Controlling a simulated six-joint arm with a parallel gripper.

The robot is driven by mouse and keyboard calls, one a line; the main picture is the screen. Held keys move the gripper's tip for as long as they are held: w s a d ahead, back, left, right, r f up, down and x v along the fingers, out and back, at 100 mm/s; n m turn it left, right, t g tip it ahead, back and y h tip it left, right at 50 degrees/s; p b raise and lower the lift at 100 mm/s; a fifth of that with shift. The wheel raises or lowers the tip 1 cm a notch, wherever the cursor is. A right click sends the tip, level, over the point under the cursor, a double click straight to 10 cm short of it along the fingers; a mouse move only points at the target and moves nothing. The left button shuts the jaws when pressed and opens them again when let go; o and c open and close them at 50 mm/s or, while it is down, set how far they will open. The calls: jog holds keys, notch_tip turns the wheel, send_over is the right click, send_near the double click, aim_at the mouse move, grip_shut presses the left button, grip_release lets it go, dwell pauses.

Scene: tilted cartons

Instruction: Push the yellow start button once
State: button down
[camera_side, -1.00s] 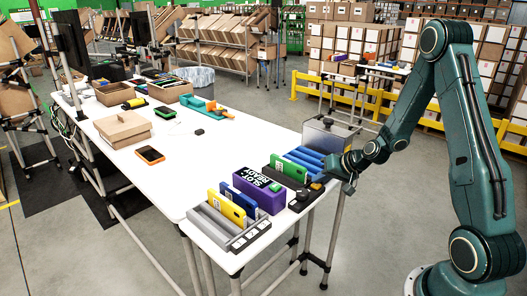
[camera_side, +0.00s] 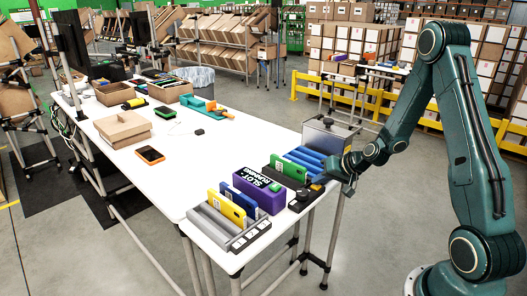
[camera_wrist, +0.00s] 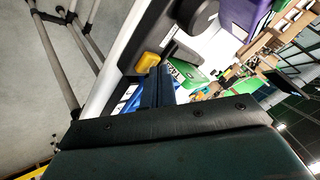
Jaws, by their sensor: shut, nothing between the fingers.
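The yellow start button (camera_wrist: 147,62) shows in the wrist view on a dark control box (camera_wrist: 160,35) at the table's edge. In the side view the box (camera_side: 298,204) sits in front of the purple block. My gripper (camera_wrist: 163,70) is shut and empty, its fingertips right beside the button in the wrist view. I cannot tell whether they touch it. In the side view my gripper (camera_side: 326,180) is low over the box's right end. The purple block's display (camera_side: 262,179) reads "SLOT RUNNING" in white letters.
A grey rack (camera_side: 222,228) holds a yellow and a blue carton left of the purple block. A green carton (camera_side: 290,167) and a blue slotted rack (camera_side: 306,158) stand behind the box. The middle of the white table (camera_side: 185,175) is mostly clear.

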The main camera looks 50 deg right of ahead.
aim_at(319, 187)
jog(key=shift+r, duration=0.85)
jog(key=shift+r, duration=0.15)
jog(key=shift+r, duration=2.35)
